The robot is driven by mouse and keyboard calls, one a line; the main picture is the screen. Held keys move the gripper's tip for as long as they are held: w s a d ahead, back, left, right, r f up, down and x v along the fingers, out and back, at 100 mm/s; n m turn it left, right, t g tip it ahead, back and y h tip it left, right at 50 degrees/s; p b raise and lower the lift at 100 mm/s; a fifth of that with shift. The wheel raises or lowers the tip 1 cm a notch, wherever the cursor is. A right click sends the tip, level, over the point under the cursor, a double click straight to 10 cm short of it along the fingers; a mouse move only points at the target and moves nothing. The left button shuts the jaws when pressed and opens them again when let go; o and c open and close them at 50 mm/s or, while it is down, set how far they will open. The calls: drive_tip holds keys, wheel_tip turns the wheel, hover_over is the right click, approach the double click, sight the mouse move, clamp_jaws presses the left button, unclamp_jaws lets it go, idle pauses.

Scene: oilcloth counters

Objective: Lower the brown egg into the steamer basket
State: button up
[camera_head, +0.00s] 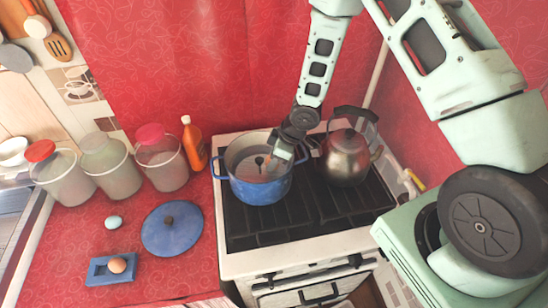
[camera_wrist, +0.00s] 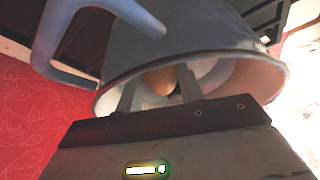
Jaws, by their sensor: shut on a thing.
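A blue pot (camera_head: 262,190) stands on the stove, with a grey insert that looks like the steamer basket (camera_head: 247,163) and a dark central knob inside it. My gripper (camera_head: 277,160) reaches into the pot from its right side. In the wrist view my gripper (camera_wrist: 160,88) is shut on a brown egg (camera_wrist: 159,80), held between the fingers inside the pot's rim (camera_wrist: 275,78). Whether the egg touches the basket is hidden. Another brown egg (camera_head: 117,265) sits in a blue holder (camera_head: 98,273) on the counter.
A metal kettle (camera_head: 345,160) stands close right of the pot. A pale blue egg (camera_head: 113,222) and a blue lid (camera_head: 170,237) lie on the red counter. Several jars (camera_head: 162,172) and an orange bottle (camera_head: 194,148) stand behind, left of the stove.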

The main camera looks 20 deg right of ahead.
drive_tip(key=shift+f+b, duration=0.55)
drive_tip(key=shift+f, duration=0.15)
idle(0.5)
drive_tip(key=o, duration=0.7)
drive_tip(key=shift+r, duration=0.1)
drive_tip(key=p+v, duration=0.4)
drive_tip(key=v, duration=1.3)
drive_tip(key=shift+r, duration=0.15)
